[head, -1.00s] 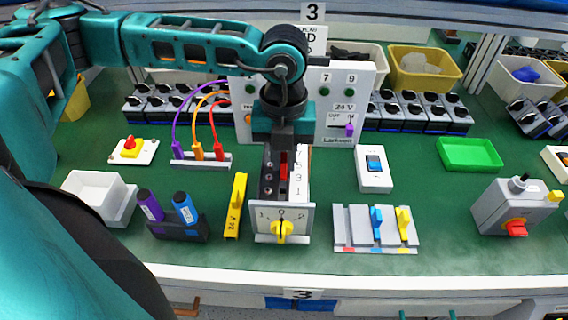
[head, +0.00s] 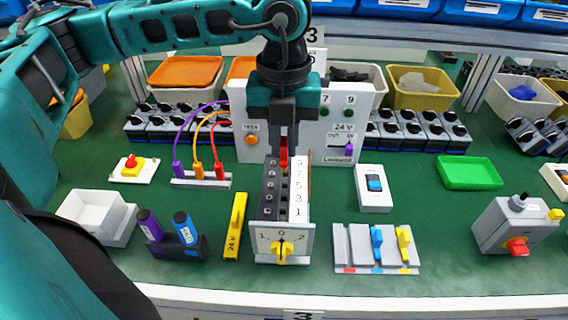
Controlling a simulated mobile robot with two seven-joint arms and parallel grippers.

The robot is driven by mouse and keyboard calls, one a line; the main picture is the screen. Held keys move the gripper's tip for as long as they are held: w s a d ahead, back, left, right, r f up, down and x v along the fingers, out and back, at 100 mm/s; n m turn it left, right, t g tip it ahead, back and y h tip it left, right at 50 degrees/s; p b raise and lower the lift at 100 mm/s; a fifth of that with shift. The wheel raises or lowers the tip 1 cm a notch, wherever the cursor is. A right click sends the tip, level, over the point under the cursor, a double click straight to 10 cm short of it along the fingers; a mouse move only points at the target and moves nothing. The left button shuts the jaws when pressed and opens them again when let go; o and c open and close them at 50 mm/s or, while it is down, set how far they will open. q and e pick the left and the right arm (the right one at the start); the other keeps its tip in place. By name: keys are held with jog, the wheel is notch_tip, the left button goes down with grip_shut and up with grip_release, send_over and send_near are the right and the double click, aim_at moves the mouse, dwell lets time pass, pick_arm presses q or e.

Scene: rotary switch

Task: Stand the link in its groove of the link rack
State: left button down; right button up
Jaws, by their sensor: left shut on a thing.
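The red link (head: 283,158) is held upright in my left gripper (head: 284,146), which is shut on it. Both are over the far part of the terminal row of the rotary switch unit (head: 268,243). I cannot tell whether the link's lower end is clear of the unit. The grey link rack (head: 345,250) stands to the right. A blue link (head: 377,243) and a yellow link (head: 403,244) stand in its grooves. Its left groove, with a red mark at the front, is empty. My right gripper is not in view.
A white rocker switch box (head: 373,202) stands behind the rack, and a green tray (head: 469,172) lies farther right. A yellow 24 V block (head: 236,227) is left of the switch unit. The upright panel (head: 349,108) stands behind. Green mat is bare around the rack.

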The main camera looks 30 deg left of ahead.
aim_at(284, 141)
pick_arm(q)
notch_tip(284, 141, up, 14)
jog(key=p, duration=0.2)
jog(key=shift+r+p, duration=0.25)
jog(key=shift+p, duration=0.05)
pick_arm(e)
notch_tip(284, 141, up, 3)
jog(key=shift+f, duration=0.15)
